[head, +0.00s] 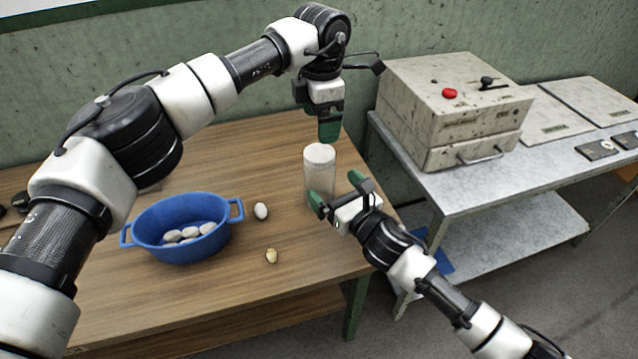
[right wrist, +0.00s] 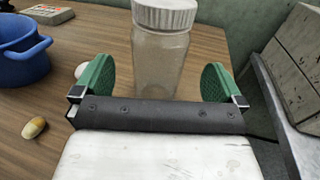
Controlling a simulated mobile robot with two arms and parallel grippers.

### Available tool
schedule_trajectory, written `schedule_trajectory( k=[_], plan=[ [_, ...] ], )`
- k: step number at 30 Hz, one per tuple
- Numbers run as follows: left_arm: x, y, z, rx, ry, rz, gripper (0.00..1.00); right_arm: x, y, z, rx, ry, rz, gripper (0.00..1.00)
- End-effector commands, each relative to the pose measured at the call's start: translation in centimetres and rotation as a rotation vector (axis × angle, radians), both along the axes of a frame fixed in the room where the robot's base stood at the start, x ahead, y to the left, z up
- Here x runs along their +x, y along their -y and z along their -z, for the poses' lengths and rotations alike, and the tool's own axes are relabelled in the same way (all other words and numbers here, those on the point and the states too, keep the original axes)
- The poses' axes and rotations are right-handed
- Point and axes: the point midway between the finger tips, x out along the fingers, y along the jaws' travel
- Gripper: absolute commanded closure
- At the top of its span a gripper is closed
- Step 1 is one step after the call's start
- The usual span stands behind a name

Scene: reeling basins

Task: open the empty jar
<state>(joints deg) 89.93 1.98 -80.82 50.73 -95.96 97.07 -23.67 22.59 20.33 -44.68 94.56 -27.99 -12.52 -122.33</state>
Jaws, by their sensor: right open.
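The clear jar (head: 318,180) stands upright on the wooden table near its right end, with a white lid (head: 319,153) on top. It looks empty in the right wrist view (right wrist: 160,62). My right gripper (head: 338,193) is open at the jar's near side. In the right wrist view its green fingers (right wrist: 158,82) are spread to either side of the jar, with gaps between them and the glass. My left gripper (head: 329,130) hangs pointing down just above the lid. It is seen edge-on, so its opening is hidden.
A blue basin (head: 181,249) with several white cocoons stands left on the wooden table (head: 120,312). A white cocoon (head: 261,211) and a yellowish one (head: 271,256) lie loose between basin and jar. A metal box machine (head: 450,105) stands on the grey bench (head: 440,184) at right.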

Motion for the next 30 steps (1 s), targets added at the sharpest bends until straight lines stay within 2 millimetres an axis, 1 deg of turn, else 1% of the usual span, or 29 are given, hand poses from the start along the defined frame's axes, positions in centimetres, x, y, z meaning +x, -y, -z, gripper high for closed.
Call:
schedule_trajectory(
  k=[1,3,9,14,22,30],
  plan=[
    [0.0,0.0,0.0,0.000,-0.001,-0.001,0.12,0.9,-0.6,-0.1,0.002,0.001,0.000,0.00],
    [0.0,0.0,0.0,0.000,-0.001,-0.001,0.12,1.9,-1.3,-0.1,0.002,0.001,0.000,0.00],
    [0.0,0.0,0.0,-0.001,-0.001,-0.001,0.12,3.9,-2.5,0.0,0.001,0.000,0.000,0.00],
    [0.0,0.0,0.0,-0.001,-0.001,-0.001,0.12,4.5,-2.9,0.0,0.000,0.000,0.000,0.00],
    [0.0,0.0,0.0,-0.001,-0.001,-0.001,0.12,4.6,-3.0,0.0,0.000,0.000,0.000,0.00],
    [0.0,0.0,0.0,-0.001,-0.001,-0.001,0.12,4.6,-3.0,0.0,0.000,0.000,0.000,0.41]
  ],
)
